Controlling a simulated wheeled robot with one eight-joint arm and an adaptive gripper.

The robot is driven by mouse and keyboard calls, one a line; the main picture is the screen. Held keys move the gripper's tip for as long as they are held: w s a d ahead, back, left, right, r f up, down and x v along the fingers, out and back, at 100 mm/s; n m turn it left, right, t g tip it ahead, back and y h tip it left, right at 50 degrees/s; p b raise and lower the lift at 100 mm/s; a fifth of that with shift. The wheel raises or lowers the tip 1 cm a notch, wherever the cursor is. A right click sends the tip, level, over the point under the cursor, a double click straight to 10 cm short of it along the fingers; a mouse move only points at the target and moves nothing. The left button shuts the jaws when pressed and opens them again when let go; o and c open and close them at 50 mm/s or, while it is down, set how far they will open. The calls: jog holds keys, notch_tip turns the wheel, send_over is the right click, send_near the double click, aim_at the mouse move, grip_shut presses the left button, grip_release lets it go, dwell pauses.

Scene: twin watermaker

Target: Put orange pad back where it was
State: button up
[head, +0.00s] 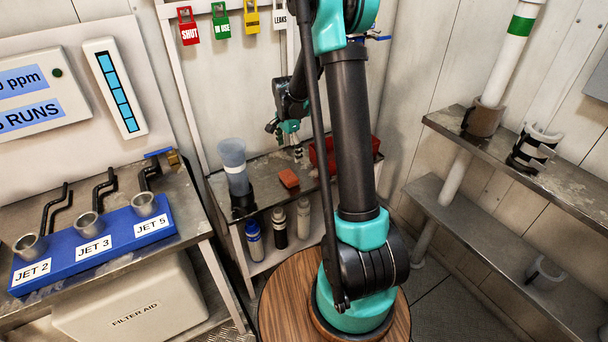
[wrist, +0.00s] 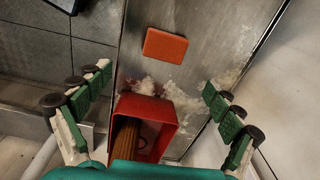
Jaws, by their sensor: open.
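The orange pad (head: 289,178) lies flat on the metal bench top in the head view, to the right of a clear cylinder. It also shows in the wrist view (wrist: 165,46), flat on the bench and beyond the red bin. My gripper (head: 291,143) is above the bench near the pad and the red bin. In the wrist view my gripper (wrist: 157,95) has its two fingers spread wide with nothing between them touching. The pad is apart from both fingers.
A red bin (head: 325,157) stands on the bench, partly hidden behind my arm; in the wrist view the bin (wrist: 168,108) holds a brown ribbed thing. A clear cylinder (head: 233,166) stands at the bench's left. Several bottles (head: 279,227) stand on the shelf below.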

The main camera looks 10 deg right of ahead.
jog(key=s+d+r+n+t, duration=0.1)
jog(key=s+n, duration=0.5)
jog(key=s, duration=0.8)
jog(key=s+d+r+n+t, duration=0.2)
jog(key=s+n, duration=0.5)
jog(key=s, duration=0.8)
jog(key=shift+d+r+n+t, duration=0.3)
jog(key=shift+d+r, duration=0.05)
jog(key=shift+r, duration=0.2)
